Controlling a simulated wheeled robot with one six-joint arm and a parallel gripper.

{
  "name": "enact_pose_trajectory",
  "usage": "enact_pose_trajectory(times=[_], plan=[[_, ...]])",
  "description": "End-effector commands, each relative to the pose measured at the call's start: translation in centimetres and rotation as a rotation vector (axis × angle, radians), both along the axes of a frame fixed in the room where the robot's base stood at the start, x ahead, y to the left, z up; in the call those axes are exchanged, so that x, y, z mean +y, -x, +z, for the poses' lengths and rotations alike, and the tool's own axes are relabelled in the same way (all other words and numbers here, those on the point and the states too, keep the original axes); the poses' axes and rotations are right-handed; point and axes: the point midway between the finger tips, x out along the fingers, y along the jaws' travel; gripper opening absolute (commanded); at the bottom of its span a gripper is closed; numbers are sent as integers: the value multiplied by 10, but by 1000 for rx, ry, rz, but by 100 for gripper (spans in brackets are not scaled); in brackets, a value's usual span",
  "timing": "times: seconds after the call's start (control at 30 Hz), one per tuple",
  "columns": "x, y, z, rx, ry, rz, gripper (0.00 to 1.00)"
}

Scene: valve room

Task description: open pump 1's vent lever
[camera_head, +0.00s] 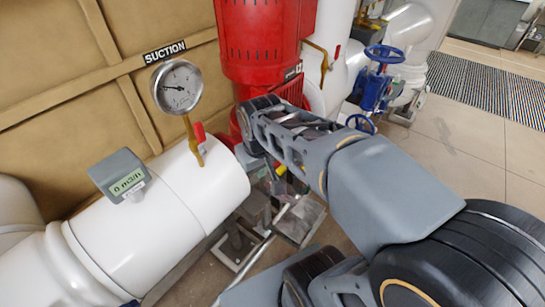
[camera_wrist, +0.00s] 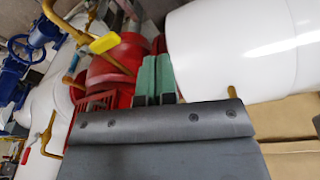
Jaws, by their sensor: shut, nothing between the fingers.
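A yellow lever (camera_wrist: 104,42) sits on a brass pipe at the red pump (camera_wrist: 118,65) in the wrist view. No label on it can be read, so I cannot tell for sure that it is the vent lever. In the head view the red pump (camera_head: 262,40) stands at the top middle. My gripper (camera_wrist: 154,78) shows in the wrist view as two green fingers, shut and empty, in front of the red casing. The yellow lever lies to their upper left, apart from them. In the head view my arm hides the fingers and most of the pump's lower part.
A large white pipe (camera_head: 205,185) with a SUCTION gauge (camera_head: 177,87), a red-handled gauge valve (camera_head: 199,132) and a digital meter (camera_head: 120,176) fills the left. Blue handwheels (camera_head: 383,54) stand beyond my arm. Open floor (camera_head: 450,125) lies at right.

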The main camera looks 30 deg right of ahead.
Motion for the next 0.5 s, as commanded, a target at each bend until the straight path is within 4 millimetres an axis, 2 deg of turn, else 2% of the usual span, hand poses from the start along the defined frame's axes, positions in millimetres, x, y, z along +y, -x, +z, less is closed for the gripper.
enact_pose_trajectory(times=[0.03, 0.1, 0.3, 0.5], plan=[[-3, -17, 10, 58, 18, 31, 0], [-9, -37, 18, 135, 42, 80, 0], [-23, -90, 28, 347, 87, 201, 0], [-34, -123, 26, 491, 100, 276, 0]])
